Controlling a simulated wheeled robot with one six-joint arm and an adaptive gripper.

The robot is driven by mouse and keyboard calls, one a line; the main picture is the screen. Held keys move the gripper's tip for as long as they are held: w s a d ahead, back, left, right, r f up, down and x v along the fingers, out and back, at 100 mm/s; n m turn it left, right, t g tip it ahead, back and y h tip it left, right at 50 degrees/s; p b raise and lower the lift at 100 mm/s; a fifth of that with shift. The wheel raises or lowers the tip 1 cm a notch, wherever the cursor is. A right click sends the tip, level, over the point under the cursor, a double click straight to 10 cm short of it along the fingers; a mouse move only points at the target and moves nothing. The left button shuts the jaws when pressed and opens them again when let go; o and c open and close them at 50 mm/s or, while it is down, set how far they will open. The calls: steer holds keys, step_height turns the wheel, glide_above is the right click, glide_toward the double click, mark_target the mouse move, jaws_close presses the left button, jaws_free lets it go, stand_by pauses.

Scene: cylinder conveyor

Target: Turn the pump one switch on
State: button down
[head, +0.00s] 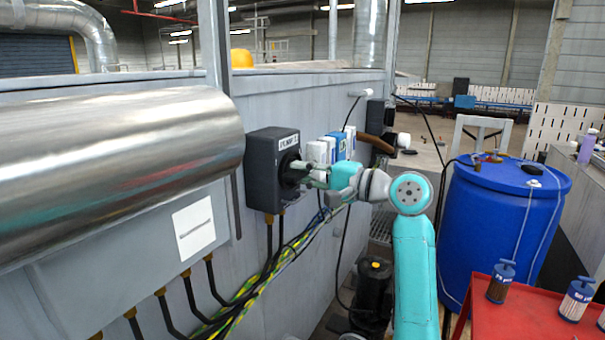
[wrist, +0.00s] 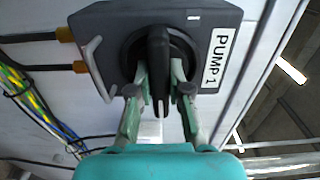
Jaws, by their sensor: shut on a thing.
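The pump one switch is a dark grey box (head: 264,170) on the wall, with a white label above its knob. In the wrist view the same box (wrist: 200,20) carries the label PUMP 1 (wrist: 215,60) and a black rotary handle (wrist: 158,60). My gripper (head: 305,172) reaches the front of the box from the right. In the wrist view my gripper (wrist: 159,90) has one finger on each side of the black handle, shut on it. The handle lies along the picture's vertical there. The fingers hide part of the knob's round base.
A big steel cylinder (head: 120,160) juts out left of the box. Cables (head: 262,285) run down below it. White and blue boxes (head: 335,148) sit on the wall just beyond. A blue barrel (head: 500,230) and a red table (head: 530,305) stand at right.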

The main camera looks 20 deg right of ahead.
steer(key=n, duration=0.4)
steer(key=shift+n, duration=0.4)
steer(key=n, duration=0.4)
steer(key=shift+n, duration=0.3)
steer(key=n, duration=0.4)
steer(key=shift+f, duration=0.1)
steer(key=shift+n, duration=2.3)
steer(key=c, duration=1.1)
jaws_free()
